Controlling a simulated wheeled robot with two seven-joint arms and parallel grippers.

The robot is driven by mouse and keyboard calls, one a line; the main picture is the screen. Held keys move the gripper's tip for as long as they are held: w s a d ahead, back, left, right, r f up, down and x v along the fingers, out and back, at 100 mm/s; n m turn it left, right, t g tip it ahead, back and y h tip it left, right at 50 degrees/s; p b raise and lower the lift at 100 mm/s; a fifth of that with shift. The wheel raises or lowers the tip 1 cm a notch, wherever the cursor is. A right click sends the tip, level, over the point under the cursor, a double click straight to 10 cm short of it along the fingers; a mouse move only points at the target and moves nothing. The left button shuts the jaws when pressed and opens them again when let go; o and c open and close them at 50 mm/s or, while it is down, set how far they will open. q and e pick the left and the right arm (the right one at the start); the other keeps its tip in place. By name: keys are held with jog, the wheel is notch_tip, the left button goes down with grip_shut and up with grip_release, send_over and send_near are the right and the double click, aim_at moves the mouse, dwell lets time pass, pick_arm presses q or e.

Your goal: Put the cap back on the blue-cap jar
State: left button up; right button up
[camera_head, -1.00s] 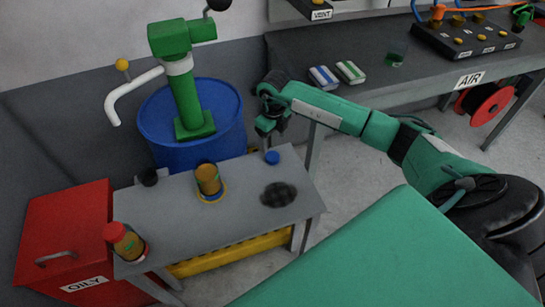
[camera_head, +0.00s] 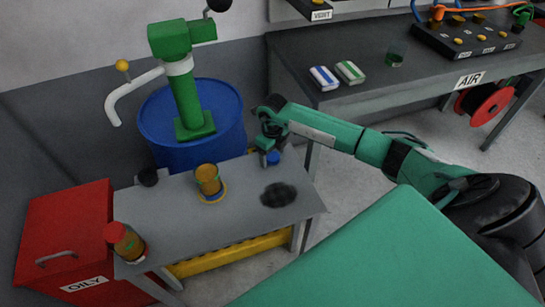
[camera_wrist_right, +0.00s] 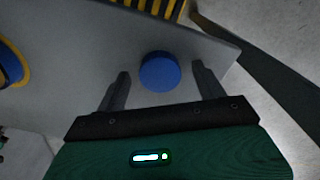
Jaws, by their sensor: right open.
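The blue cap (camera_head: 273,158) lies on the grey table (camera_head: 235,225) near its far right edge. In the right wrist view the cap (camera_wrist_right: 160,71) sits between and just beyond the two fingertips, not gripped. My right gripper (camera_head: 267,155) is open and points down over the cap; its fingers (camera_wrist_right: 160,82) stand apart on either side. An open amber jar (camera_head: 208,180) stands upright on a blue and yellow ring (camera_head: 212,199) at the table's middle, left of the gripper. My left gripper is not in view.
A red-capped jar (camera_head: 126,242) stands at the table's near left corner. A black cup-like object (camera_head: 148,177) and a dark round patch (camera_head: 278,195) are on the table. A blue drum (camera_head: 230,125) with a green pump (camera_head: 186,95) stands behind; a red bin (camera_head: 65,240) stands left.

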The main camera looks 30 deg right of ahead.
aim_at(273, 156)
jog(key=c, duration=1.1)
jog(key=shift+o, duration=0.2)
jog(key=shift+r, duration=0.15)
notch_tip(273, 156, up, 20)
